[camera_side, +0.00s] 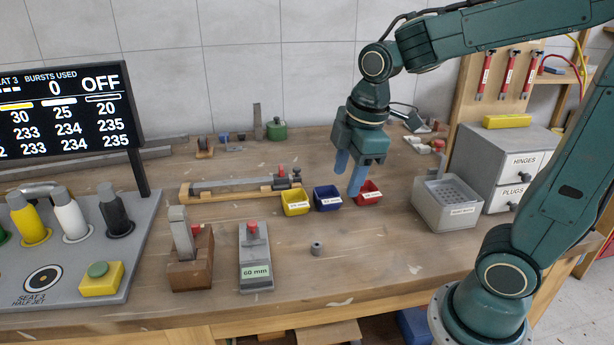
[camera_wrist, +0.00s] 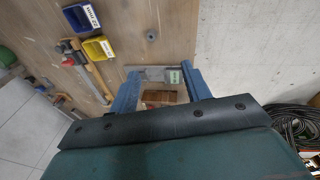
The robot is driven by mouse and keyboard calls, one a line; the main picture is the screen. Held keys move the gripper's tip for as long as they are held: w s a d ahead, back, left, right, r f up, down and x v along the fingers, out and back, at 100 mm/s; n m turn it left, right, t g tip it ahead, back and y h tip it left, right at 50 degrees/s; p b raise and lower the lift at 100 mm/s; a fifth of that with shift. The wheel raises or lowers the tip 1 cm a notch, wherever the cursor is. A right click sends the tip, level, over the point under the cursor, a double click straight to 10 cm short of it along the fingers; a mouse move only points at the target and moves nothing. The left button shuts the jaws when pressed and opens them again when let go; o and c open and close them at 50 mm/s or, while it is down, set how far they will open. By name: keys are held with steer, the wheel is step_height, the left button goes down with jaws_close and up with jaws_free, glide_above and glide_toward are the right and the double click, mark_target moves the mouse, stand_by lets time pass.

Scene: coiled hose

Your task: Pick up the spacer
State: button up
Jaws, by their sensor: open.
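The spacer (camera_side: 317,248) is a small grey cylinder with a dark hole in its top, standing upright on the bare wooden bench. In the wrist view the spacer (camera_wrist: 151,35) shows small, beyond the fingertips and near the top. My gripper (camera_side: 348,182), with two blue fingers, is open and empty. It hangs above the bench, behind and to the right of the spacer in the side view, near the blue and red bins. In the wrist view my gripper (camera_wrist: 160,70) has its fingers spread apart, clear of the spacer.
Yellow (camera_side: 295,202), blue (camera_side: 327,198) and red (camera_side: 368,193) bins stand in a row behind the spacer. A grey block labelled 60 mm (camera_side: 255,262) stands left of it. A grey perforated container (camera_side: 446,205) stands to the right. Bench around the spacer is clear.

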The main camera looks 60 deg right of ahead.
steer(key=w+d+f+n+g, duration=0.1)
steer(key=w+f+n+g, duration=0.1)
steer(key=w+f+n, duration=0.5)
steer(key=shift+d+f+n, duration=0.25)
steer(key=shift+d+n, duration=0.15)
glide_above(317, 245)
steer(key=f, duration=0.8)
steer(key=shift+s+d+f, duration=0.1)
steer(key=shift+d+f, duration=0.1)
steer(key=shift+f, duration=0.05)
steer(key=shift+f, duration=0.1)
steer(key=shift+a+f, duration=0.15)
steer(key=shift+f, duration=2.35)
steer(key=shift+c, duration=0.2)
